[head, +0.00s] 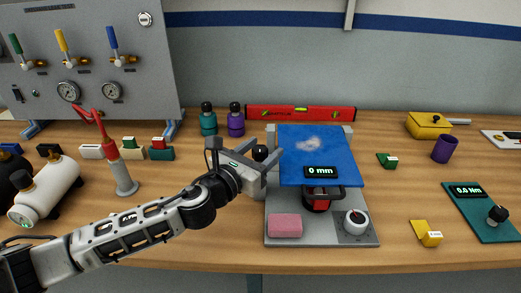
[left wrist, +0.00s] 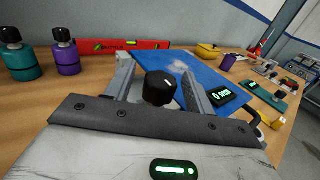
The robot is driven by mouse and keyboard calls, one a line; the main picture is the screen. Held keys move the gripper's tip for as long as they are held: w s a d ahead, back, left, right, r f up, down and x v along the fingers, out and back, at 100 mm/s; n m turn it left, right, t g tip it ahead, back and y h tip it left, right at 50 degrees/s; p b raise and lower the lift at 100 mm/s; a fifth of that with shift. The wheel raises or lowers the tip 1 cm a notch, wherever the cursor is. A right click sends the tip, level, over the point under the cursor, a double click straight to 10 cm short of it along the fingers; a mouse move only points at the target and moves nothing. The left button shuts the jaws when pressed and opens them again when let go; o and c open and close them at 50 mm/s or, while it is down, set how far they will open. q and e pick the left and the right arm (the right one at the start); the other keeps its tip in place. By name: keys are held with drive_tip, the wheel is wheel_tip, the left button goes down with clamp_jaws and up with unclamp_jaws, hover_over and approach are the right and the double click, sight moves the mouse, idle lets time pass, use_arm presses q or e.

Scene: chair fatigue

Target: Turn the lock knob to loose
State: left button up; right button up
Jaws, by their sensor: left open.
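The black lock knob (head: 260,152) stands at the left side of the test rig, beside the blue pad (head: 318,150). In the left wrist view the lock knob (left wrist: 160,88) is faceted and sits between the two fingers. My left gripper (head: 268,168) is open around it, with a finger on either side; the left wrist view shows the gripper (left wrist: 159,84) with gaps at the knob. I cannot tell whether either finger touches it. The knob's lower part and any loose or lock marking are hidden. My right gripper is not in view.
A red level (head: 300,113) and two bottles (head: 236,120) stand behind. A red-handled device (head: 122,172) stands left.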

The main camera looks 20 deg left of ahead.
use_arm(q)
drive_tip(key=c, duration=1)
drive_tip(key=shift+n+y, duration=0.3)
drive_tip(key=shift+y, duration=0.2)
drive_tip(key=n+y, duration=0.2)
drive_tip(key=y, duration=0.2)
drive_tip(key=n+y, duration=0.3)
drive_tip(key=y, duration=0.1)
drive_tip(key=shift+n+g+y, duration=0.65)
drive_tip(key=shift+n+y, duration=0.65)
drive_tip(key=shift+y, duration=0.5)
drive_tip(key=shift+n+g+y, duration=0.65)
drive_tip(key=shift+n+y, duration=0.65)
drive_tip(key=shift+y, duration=0.5)
drive_tip(key=shift+a, duration=0.1)
drive_tip(key=o, duration=1)
